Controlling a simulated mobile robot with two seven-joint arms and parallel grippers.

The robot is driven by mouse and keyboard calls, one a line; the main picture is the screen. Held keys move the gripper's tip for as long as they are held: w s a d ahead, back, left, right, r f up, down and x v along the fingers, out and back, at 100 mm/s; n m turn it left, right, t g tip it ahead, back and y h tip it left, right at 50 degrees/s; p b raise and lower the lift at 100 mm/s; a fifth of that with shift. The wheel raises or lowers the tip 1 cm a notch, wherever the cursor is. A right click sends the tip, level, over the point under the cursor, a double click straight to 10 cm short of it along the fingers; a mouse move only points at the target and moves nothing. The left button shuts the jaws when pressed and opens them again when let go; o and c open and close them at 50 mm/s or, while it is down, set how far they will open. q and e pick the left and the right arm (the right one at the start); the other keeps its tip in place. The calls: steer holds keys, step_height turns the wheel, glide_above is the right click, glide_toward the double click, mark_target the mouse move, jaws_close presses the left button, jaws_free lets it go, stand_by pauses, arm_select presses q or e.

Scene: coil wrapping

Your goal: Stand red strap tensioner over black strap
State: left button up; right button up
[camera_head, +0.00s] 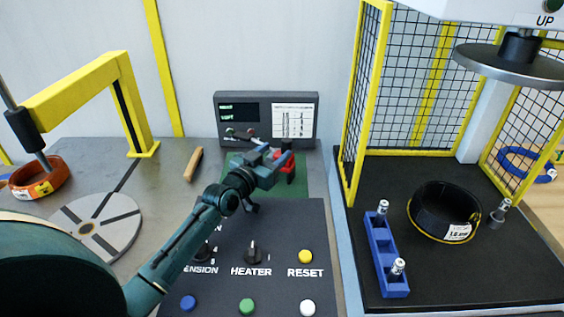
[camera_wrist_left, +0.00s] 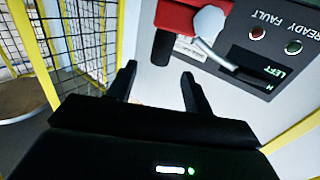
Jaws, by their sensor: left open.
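The red strap tensioner (camera_head: 289,171) is beyond the control panel in the head view, partly covered by my left gripper (camera_head: 277,160). In the left wrist view the red tensioner (camera_wrist_left: 188,16), with a pale knob and a dark handle, is at the top, past the fingertips. My left gripper (camera_wrist_left: 158,78) is open, with nothing between its fingers in that view. Whether a finger touches the tensioner cannot be told. A black ring-shaped coil (camera_head: 445,212) with a white label lies on the dark platform at the right. I cannot tell whether it is the black strap. My right gripper is not in view.
The control panel (camera_head: 281,228) with knobs and buttons is below my left arm. A display box (camera_head: 266,117) stands behind. A green mat (camera_head: 304,187) lies beside the tensioner. A blue holder (camera_head: 386,255), mesh guard (camera_head: 369,90) and press plate (camera_head: 512,65) are right; an orange coil (camera_head: 39,177) is left.

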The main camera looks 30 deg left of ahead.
mark_target(284, 144)
arm_select(q)
steer(key=w, duration=0.6)
steer(key=shift+w+d, duration=0.25)
steer(key=shift+d, duration=0.1)
jaws_close()
stand_by(0.5)
steer(key=shift+r, duration=0.1)
